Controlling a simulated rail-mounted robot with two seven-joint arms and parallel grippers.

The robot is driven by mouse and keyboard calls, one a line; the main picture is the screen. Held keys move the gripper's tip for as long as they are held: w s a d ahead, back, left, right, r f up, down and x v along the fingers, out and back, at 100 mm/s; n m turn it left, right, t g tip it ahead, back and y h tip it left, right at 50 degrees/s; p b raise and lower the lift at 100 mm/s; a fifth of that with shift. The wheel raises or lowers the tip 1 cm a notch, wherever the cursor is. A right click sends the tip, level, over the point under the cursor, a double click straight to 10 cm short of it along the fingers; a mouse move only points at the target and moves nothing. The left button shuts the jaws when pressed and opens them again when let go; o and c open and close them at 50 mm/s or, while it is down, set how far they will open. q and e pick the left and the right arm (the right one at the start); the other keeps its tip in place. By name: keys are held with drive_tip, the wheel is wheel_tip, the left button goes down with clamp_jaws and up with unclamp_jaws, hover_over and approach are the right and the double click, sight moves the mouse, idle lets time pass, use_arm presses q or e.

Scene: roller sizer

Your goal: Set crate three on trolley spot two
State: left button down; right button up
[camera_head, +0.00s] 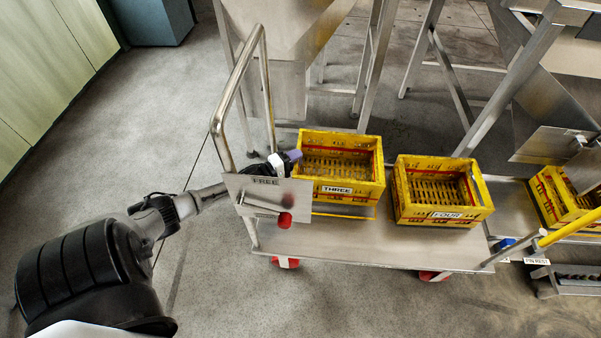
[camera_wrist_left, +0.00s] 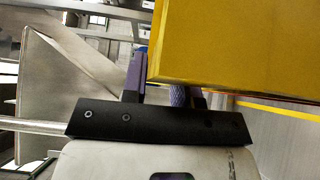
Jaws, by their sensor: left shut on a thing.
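Crate three (camera_head: 336,188), a yellow slatted crate with a THREE label, is at the left part of the steel trolley (camera_head: 365,240). My left gripper (camera_head: 292,156) is shut on its left side wall; the crate's yellow wall (camera_wrist_left: 240,45) fills the upper right of the left wrist view, beside the purple fingers (camera_wrist_left: 160,88). The crate looks upright and empty. I cannot tell whether its base touches the deck. My right gripper is not in view. No spot number shows on the trolley.
Yellow crate four (camera_head: 445,214) stands to the right on the trolley. Another yellow crate (camera_head: 558,200) is at the far right. Steel machine legs (camera_head: 372,65) stand behind.

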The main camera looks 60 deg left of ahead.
use_arm(q)
wheel_tip(320, 180, down, 2)
drive_tip(key=shift+f+b, duration=0.2)
drive_tip(key=shift+b, duration=0.3)
wheel_tip(320, 180, down, 3)
drive_tip(key=shift+r+b, duration=0.1)
drive_tip(key=shift+b, duration=0.95)
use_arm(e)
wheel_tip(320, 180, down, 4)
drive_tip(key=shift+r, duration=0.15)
use_arm(q)
drive_tip(key=c, duration=0.9)
unclamp_jaws()
drive_tip(key=shift+s+p, duration=0.15)
drive_tip(key=shift+p, duration=0.15)
drive_tip(key=shift+s+p, duration=2.45)
drive_tip(key=shift+s, duration=3.45)
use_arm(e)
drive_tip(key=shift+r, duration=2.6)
